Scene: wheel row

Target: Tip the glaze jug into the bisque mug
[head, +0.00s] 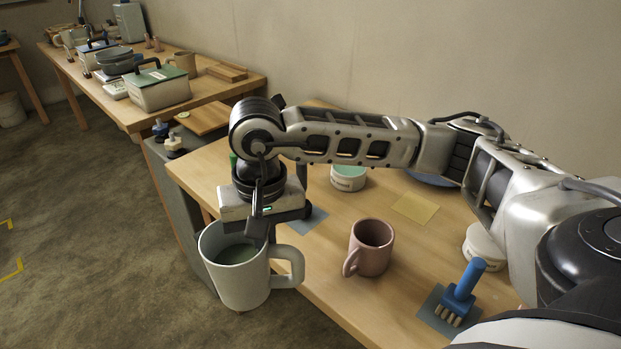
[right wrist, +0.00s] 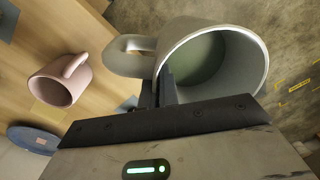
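The glaze jug (head: 235,275) is a large pale grey vessel with a side handle and grey-green glaze (head: 237,254) inside. It hangs roughly upright at the table's left front edge. My right gripper (head: 259,235) is shut on its wall near the handle, reaching down from above. In the right wrist view the jug (right wrist: 258,62) shows its open mouth beside the gripper fingers (right wrist: 161,90). The bisque mug (head: 373,249) is pinkish and stands upright on the table, right of the jug and apart from it; it also shows in the right wrist view (right wrist: 55,88). My left gripper is out of view.
The table (head: 330,275) holds a blue brush (head: 463,288), a mint-topped pot (head: 348,178), a yellow sheet (head: 415,208) and a pale round container (head: 484,245). My right arm spans the table's back. A side bench (head: 205,105) with bins stands at back left.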

